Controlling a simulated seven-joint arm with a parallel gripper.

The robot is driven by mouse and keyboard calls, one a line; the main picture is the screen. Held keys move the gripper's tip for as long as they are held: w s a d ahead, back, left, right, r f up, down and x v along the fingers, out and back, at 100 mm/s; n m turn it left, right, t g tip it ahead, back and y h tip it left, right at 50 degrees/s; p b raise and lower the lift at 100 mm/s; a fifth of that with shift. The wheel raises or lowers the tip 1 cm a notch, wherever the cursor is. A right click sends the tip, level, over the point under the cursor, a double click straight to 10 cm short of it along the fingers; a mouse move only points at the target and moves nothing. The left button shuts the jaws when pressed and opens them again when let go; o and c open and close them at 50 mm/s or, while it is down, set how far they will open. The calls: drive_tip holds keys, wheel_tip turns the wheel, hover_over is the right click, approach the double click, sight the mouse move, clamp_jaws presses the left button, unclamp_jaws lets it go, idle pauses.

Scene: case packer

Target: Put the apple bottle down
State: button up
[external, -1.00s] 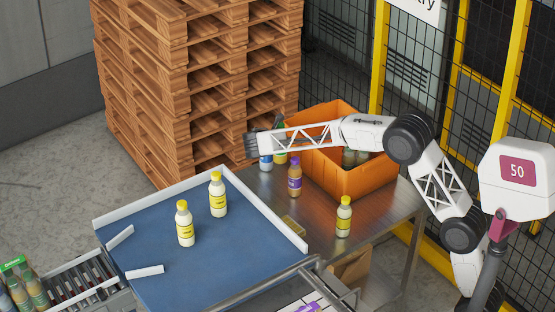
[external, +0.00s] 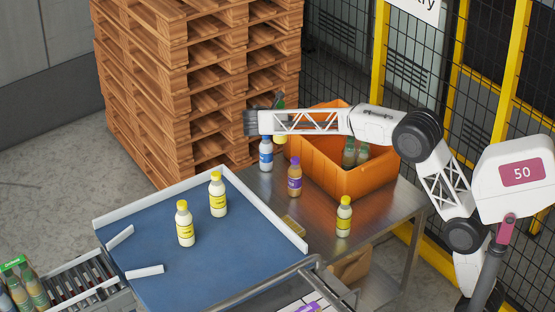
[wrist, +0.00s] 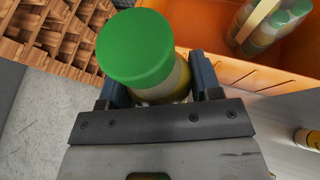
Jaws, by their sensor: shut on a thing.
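The apple bottle, with a green cap (wrist: 136,48), is between the fingers of my gripper (wrist: 155,84) in the wrist view. The fingers are shut on it below the cap. In the external view my arm hides much of the bottle; its green top (external: 279,99) shows above the arm and a yellowish part (external: 281,138) below. The bottle is held above the far side of the metal table (external: 318,218), left of the orange crate (external: 346,182). Its base and the spot beneath it are partly hidden.
A blue-label bottle (external: 265,154), a purple-label bottle (external: 294,177) and a yellow-capped bottle (external: 343,217) stand on the table. The crate holds green-capped bottles (wrist: 270,25). Two yellow-capped bottles (external: 185,224) stand on the blue belt (external: 220,265). Stacked pallets (external: 195,90) rise behind.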

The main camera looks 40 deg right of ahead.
wheel_tip(320, 180, up, 18)
drive_tip(key=s+a+n+t+y, duration=0.15)
drive_tip(key=s+a, duration=0.25)
drive_tip(key=a, duration=0.7)
drive_tip(key=s+a+n+t+y, duration=0.1)
drive_tip(key=s+a+n+t, duration=0.3)
drive_tip(key=a, duration=0.7)
drive_tip(key=s+a+n+y, duration=0.15)
drive_tip(key=s+a, duration=0.35)
drive_tip(key=a, duration=0.7)
drive_tip(key=s+a+n+t+y, duration=0.2)
drive_tip(key=s+a+n+y, duration=0.35)
drive_tip(key=s+a, duration=2)
wheel_tip(320, 180, down, 12)
drive_tip(key=a, duration=0.1)
drive_tip(key=shift+s+a+r+y, duration=0.15)
drive_tip(key=shift+r+y, duration=0.05)
drive_tip(key=shift+y, duration=0.15)
drive_tip(key=shift+t, duration=0.25)
drive_tip(key=shift+f, duration=1.3)
